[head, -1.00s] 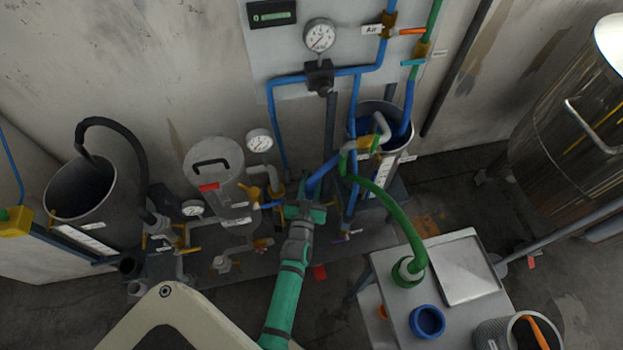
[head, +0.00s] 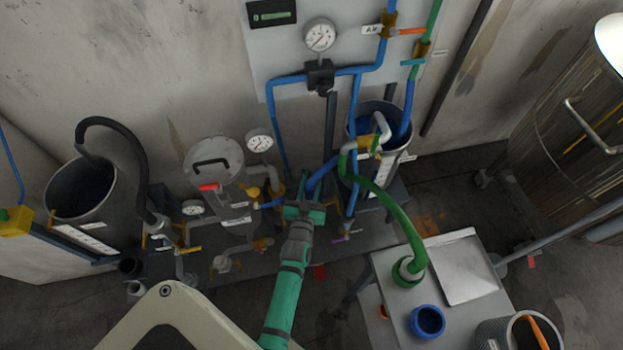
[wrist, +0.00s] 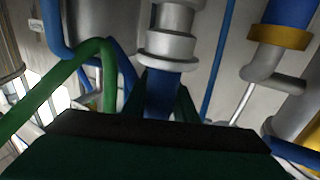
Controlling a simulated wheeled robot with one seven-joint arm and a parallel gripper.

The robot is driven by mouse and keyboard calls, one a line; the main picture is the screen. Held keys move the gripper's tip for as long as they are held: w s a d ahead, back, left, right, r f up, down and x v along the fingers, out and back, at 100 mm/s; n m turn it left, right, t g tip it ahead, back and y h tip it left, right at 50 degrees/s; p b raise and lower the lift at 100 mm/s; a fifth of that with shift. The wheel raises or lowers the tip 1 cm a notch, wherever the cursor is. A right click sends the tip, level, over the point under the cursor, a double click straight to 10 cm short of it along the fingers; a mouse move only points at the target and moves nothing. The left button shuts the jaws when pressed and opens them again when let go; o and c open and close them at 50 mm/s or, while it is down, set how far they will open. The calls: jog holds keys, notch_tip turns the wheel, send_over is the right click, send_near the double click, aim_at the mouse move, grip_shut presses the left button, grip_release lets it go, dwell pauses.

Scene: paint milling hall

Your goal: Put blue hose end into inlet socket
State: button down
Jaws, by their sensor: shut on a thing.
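My gripper (head: 303,207) is shut on the blue hose (head: 322,176), low in front of the wall, just right of the filter vessel (head: 218,175). In the wrist view the blue hose (wrist: 162,92) stands between the fingers and meets a grey stepped metal fitting (wrist: 169,42). I cannot tell whether that fitting is the inlet socket or the hose's own coupling. In the head view a short blue piece (head: 271,205) lies between my gripper and the vessel's pipework. My gripper hides the hose end there.
A green hose (head: 398,212) arches right of my arm to a green collar on a grey cart (head: 392,306), beside a blue ring (head: 427,321). A grey bucket (head: 402,150) and blue pipes stand behind. Yellow valve fittings (head: 249,191) crowd the left side.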

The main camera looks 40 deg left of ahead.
jog(key=shift+f, duration=2.05)
dwell(0.4)
jog(key=shift+f, duration=0.3)
jog(key=shift+f, duration=0.3)
jog(key=c, duration=1.3)
grip_release()
jog(key=shift+w, duration=0.1)
jog(key=shift+c, duration=0.2)
jog(key=shift+f, duration=0.1)
jog(key=shift+s, duration=0.2)
